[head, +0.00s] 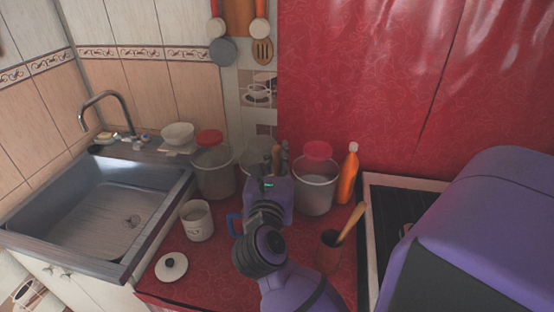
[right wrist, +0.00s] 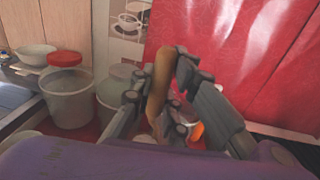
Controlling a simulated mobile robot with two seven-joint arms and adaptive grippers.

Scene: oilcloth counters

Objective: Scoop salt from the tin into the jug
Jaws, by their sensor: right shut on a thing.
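My right gripper (head: 277,160) is over the back of the counter, seen from behind, its arm covering what lies below. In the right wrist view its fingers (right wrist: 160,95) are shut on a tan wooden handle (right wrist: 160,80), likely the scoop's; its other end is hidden. A pale, open-topped tin (head: 197,222) stands upright left of my right arm; its contents cannot be made out. A white lid with a dark knob (head: 171,267) lies in front of it. A blue handle (head: 235,225), perhaps the jug's, shows beside my arm; the rest is hidden. My left gripper is out of view.
Red-lidded buckets (head: 213,172) (head: 316,188) and an orange bottle (head: 347,180) stand along the back. The sink (head: 100,205) is left, a dark hob (head: 405,220) right. Red counter is bare near the lid.

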